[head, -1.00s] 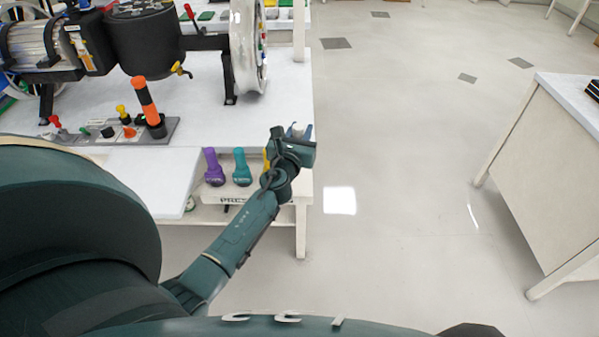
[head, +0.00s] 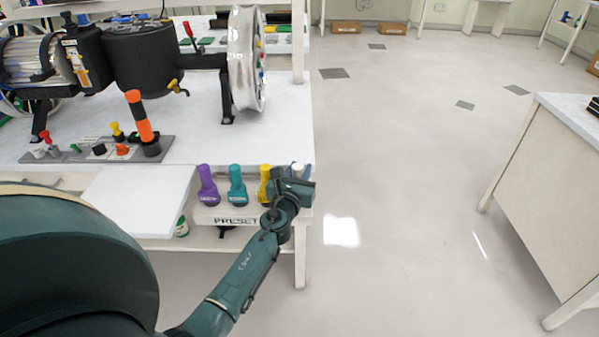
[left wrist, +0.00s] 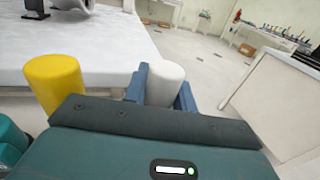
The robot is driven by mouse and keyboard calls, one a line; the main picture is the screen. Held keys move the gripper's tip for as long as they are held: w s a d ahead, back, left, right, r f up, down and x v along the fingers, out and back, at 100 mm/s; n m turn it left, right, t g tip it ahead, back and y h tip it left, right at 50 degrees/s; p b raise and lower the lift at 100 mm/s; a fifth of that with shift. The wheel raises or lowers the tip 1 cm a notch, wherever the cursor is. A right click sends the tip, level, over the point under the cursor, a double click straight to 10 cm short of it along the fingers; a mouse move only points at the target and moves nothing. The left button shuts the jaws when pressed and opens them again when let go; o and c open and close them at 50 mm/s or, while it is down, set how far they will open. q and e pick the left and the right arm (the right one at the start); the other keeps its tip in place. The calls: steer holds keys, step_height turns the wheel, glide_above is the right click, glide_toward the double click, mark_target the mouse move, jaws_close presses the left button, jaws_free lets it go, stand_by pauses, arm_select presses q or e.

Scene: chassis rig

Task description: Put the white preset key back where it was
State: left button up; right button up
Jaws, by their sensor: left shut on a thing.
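The white preset key (head: 297,168) is held in my left gripper (head: 304,172), over the right end of the rack labelled PRESET (head: 237,220). In the left wrist view the white key (left wrist: 165,84) stands upright between the two blue fingers. Its lower part is hidden by the gripper body, so I cannot tell whether it touches the rack. The yellow key (head: 265,184) stands just left of my gripper, with the teal key (head: 237,188) and purple key (head: 208,188) further left. The yellow key also shows in the left wrist view (left wrist: 56,82). My right gripper is out of view.
A bench (head: 200,100) behind carries a chassis with a silver wheel (head: 247,60) and a control panel with an orange-and-black lever (head: 141,122). A white panel (head: 140,200) lies left of the rack. Open floor lies right, before a cabinet (head: 545,200).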

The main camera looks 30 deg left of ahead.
arm_select(q)
steer(key=o, duration=0.9)
steer(key=shift+f, duration=0.1)
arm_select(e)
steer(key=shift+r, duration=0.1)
arm_select(q)
steer(key=s+d+n+g+h, duration=0.1)
steer(key=s+d+n+h, duration=0.2)
steer(key=s+d+n, duration=0.4)
steer(key=s+d+f+n+g+h, duration=0.1)
steer(key=s+d+n+g+h, duration=0.1)
steer(key=s+d+n, duration=0.5)
steer(key=s+d+f+n+g+h, duration=0.1)
steer(key=s+d+n+h, duration=0.3)
steer(key=s+n, duration=1)
steer(key=shift+s+d+f+n+g+h+p, duration=0.1)
steer(key=shift+s+d+n+g+h+p, duration=0.1)
steer(key=shift+d+n, duration=0.6)
steer(key=shift+s+d+f+n+g+h+p, duration=0.1)
steer(key=shift+d+n+g+p, duration=0.1)
steer(key=shift+d+n, duration=0.6)
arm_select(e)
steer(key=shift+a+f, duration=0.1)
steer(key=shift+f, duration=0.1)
